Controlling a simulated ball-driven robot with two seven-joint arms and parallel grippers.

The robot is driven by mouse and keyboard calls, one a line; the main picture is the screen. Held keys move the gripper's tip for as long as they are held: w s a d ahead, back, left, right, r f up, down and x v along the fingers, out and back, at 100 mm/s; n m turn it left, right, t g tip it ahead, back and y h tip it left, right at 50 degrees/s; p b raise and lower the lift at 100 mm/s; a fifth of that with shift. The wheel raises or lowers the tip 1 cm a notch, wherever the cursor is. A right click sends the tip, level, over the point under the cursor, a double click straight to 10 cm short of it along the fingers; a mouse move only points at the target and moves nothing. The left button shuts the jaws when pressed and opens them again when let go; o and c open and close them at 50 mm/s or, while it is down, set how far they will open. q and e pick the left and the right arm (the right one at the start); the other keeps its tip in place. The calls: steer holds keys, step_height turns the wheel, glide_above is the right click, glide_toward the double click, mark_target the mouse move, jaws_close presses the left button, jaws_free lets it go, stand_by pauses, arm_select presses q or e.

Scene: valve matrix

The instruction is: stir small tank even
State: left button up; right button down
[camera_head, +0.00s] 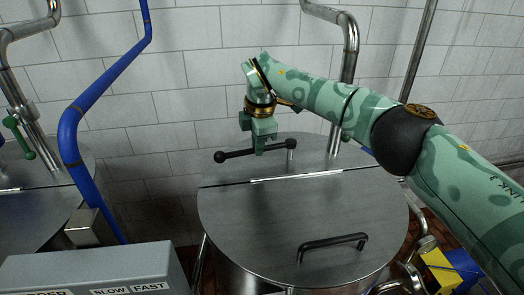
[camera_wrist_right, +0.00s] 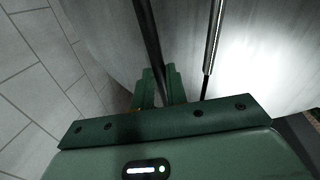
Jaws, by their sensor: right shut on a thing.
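The small tank's round steel lid (camera_head: 280,220) fills the middle of the head view, with a seam across it. A black stirring bar (camera_head: 236,155) with ball ends stands above the lid's back part. My right gripper (camera_head: 262,149) reaches down from above and is shut on the stirring bar near its middle. In the right wrist view the dark bar (camera_wrist_right: 148,40) runs down between the green fingers (camera_wrist_right: 160,90). The tank's inside is hidden under the lid. My left gripper is not in view.
A black lid handle (camera_head: 332,241) sits on the front half. A grey control box (camera_head: 95,270) labelled SLOW and FAST stands front left. A blue pipe (camera_head: 70,140) rises left of the tank. Another steel tank (camera_head: 40,205) is at far left. A tiled wall (camera_head: 150,100) closes the back.

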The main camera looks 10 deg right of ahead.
steer(key=shift+w+a+m+b, duration=0.1)
steer(key=shift+w+m+b, duration=0.3)
steer(key=shift+w+m, duration=0.35)
steer(key=shift+r+m, duration=0.15)
steer(key=shift+m, duration=0.1)
steer(key=c, duration=1.4)
jaws_free()
steer(key=s+r, duration=0.3)
steer(key=r, duration=1.2)
steer(key=shift+r+p, duration=0.3)
steer(key=shift+r, duration=0.1)
